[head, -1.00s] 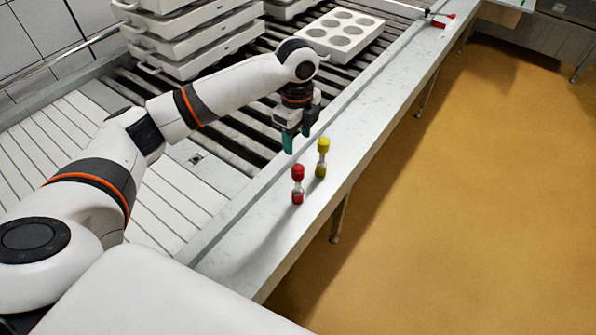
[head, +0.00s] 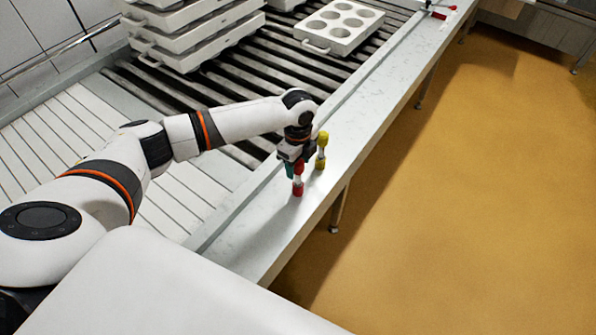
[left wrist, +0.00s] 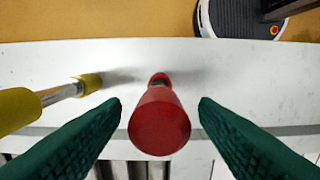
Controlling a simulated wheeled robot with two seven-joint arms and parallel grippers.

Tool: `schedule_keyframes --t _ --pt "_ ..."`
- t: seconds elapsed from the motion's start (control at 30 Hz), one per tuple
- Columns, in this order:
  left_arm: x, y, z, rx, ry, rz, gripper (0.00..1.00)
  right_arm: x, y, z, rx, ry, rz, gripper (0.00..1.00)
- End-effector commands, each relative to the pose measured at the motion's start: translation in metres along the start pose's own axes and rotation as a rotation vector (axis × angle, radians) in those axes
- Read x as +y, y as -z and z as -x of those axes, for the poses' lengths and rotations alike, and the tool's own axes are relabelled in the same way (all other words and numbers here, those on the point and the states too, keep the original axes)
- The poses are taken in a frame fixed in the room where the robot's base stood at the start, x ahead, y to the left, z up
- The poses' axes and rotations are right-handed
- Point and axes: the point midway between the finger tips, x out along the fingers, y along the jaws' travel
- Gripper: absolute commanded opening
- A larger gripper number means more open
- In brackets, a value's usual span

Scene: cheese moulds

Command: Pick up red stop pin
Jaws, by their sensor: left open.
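The red stop pin (head: 298,188) stands upright on the pale ledge beside the roller conveyor. In the left wrist view its red head (left wrist: 159,122) is seen from above, between the two green fingers. My left gripper (head: 294,172) is open around the upper part of the pin, with a gap on each side in the left wrist view (left wrist: 160,118). In the head view the gripper hides part of the pin's top. My right gripper is not in view.
A yellow stop pin (head: 321,152) stands close by, just right of my left gripper; it also shows at left in the left wrist view (left wrist: 62,94). A white mould (head: 340,27) lies on the rollers. Stacked moulds (head: 195,45) stand behind. Another red piece (head: 438,14) is far along the ledge.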

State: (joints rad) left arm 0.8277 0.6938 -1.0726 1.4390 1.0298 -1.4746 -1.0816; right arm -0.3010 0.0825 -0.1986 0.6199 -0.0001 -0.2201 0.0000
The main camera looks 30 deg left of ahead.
Motion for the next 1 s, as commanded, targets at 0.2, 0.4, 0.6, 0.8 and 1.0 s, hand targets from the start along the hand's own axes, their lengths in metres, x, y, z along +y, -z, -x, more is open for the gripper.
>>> schedule_keyframes --t 0.2,0.4,0.6,0.8,1.0 --pt "0.0 0.0 0.0 0.0 0.0 0.0 0.5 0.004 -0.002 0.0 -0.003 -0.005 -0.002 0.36" --pt "0.0 0.0 0.0 0.0 0.0 0.0 0.17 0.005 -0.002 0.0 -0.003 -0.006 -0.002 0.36" --pt "0.001 0.0 0.001 0.0 -0.001 0.0 0.0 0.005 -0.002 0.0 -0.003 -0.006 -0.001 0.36" --pt "0.001 0.0 0.005 0.0 -0.003 0.0 0.0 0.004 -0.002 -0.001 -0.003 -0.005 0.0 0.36" --pt "0.002 0.0 0.037 -0.002 -0.007 0.0 0.0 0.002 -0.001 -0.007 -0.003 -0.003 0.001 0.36"
